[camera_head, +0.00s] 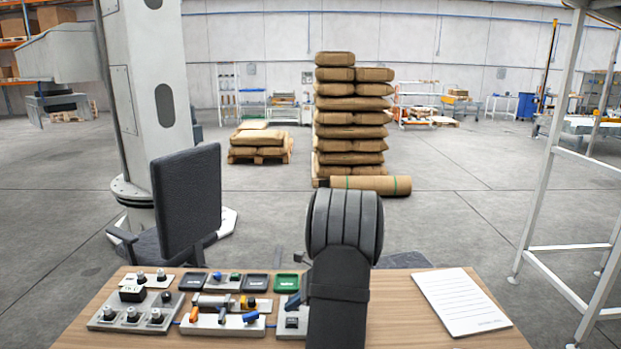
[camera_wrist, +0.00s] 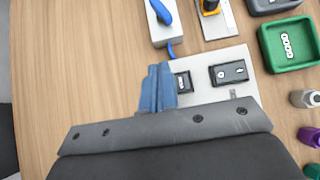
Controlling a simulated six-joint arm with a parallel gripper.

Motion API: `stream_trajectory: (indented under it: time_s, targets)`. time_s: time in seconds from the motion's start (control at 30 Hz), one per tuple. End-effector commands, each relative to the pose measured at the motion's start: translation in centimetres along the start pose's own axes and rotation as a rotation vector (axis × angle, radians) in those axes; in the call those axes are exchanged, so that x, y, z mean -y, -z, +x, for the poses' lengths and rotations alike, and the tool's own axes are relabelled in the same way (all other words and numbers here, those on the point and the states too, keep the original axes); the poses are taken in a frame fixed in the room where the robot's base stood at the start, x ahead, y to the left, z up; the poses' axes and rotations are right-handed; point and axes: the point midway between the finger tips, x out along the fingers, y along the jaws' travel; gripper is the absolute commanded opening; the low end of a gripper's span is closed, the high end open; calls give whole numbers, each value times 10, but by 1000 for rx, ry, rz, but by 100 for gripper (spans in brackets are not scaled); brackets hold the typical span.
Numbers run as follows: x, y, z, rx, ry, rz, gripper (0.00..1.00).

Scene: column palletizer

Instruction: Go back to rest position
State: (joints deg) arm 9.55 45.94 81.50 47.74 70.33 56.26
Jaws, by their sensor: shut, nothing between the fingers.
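My gripper (camera_head: 293,301) is low over the wooden desk, at the right end of the control panels, beside my dark arm. Its blue fingers (camera_wrist: 157,88) are closed together with nothing between them. In the wrist view they are over the left edge of a pale plate (camera_wrist: 210,92) that carries a black switch (camera_wrist: 230,72) and another small black part (camera_wrist: 185,82). I cannot tell whether the fingertips touch the plate. My arm hides part of the desk in the head view.
The desk (camera_head: 395,312) holds several switch panels, small trays including a green one (camera_head: 286,282), and a paper sheet (camera_head: 462,302) at right. A dark chair (camera_head: 186,200) stands behind it at left. Stacked sacks (camera_head: 350,117) stand farther back. A metal frame (camera_head: 545,190) rises at right.

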Motion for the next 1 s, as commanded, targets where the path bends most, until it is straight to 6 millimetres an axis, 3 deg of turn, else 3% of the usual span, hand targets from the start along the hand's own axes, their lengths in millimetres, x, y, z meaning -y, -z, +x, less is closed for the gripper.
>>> stream_trajectory:
  time_s: [0.17,0.4,0.77,1.0]
  targets:
    - [0,0,-34,-1,3,-1,0]
    - [1,24,-41,-105,9,-71,0]
    - [2,28,-43,-127,11,-87,0]
    - [1,27,-42,-130,9,-97,45]
